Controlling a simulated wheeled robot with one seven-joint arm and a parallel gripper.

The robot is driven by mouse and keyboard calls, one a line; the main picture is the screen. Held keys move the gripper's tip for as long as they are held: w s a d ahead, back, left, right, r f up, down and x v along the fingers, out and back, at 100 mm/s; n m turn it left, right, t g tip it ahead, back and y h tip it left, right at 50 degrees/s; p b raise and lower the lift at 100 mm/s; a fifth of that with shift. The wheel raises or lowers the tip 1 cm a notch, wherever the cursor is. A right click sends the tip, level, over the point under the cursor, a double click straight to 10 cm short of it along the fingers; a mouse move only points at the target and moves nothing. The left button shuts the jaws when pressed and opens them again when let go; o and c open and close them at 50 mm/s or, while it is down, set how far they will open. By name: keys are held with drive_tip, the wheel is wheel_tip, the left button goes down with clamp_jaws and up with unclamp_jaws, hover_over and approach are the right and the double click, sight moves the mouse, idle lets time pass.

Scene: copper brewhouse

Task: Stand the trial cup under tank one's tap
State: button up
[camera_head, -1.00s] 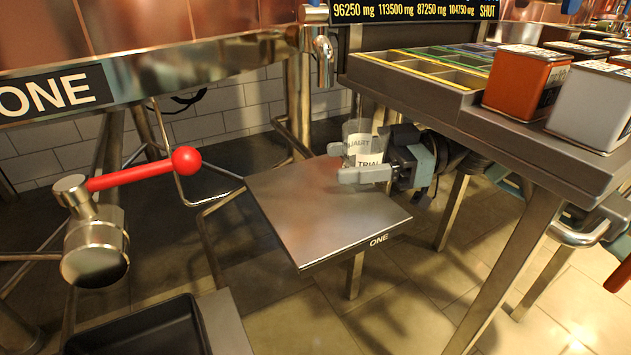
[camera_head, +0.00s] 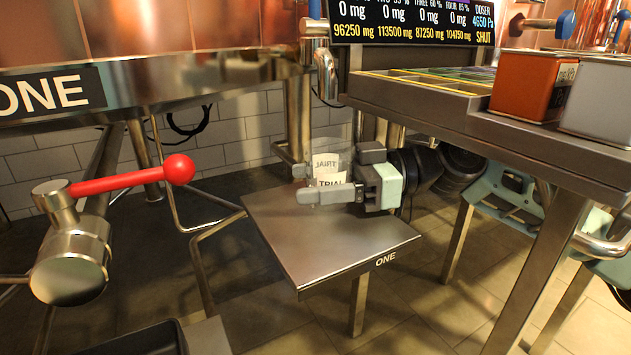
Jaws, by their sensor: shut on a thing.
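The trial cup (camera_head: 331,163) is clear, with a white label reading TRIAL. My gripper (camera_head: 306,185) reaches in from the right and is shut on the cup, one finger on the near side and one behind. The cup looks upright over the back part of the steel stand marked ONE (camera_head: 310,245). I cannot tell whether its base touches the stand. A small steel tap (camera_head: 326,72) hangs from tank one (camera_head: 150,95), above and close to the cup. Whether the cup is straight beneath its spout is not clear.
A large valve with a red lever (camera_head: 120,183) is at the left. The steel bench (camera_head: 490,125) with a red tin (camera_head: 532,88) and a grey tin (camera_head: 600,98) stands at the right, over my arm. A display (camera_head: 415,22) hangs above it. The stand's front is bare.

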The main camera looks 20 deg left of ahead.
drive_tip(key=o, duration=1)
drive_tip(key=shift+w+d+r+p, duration=0.2)
drive_tip(key=shift+d+p, duration=0.1)
drive_tip(key=shift+p, duration=0.1)
drive_tip(key=p+v, duration=0.7)
drive_tip(key=v, duration=0.4)
drive_tip(key=shift+d, duration=0.15)
drive_tip(key=shift+w+f, duration=0.1)
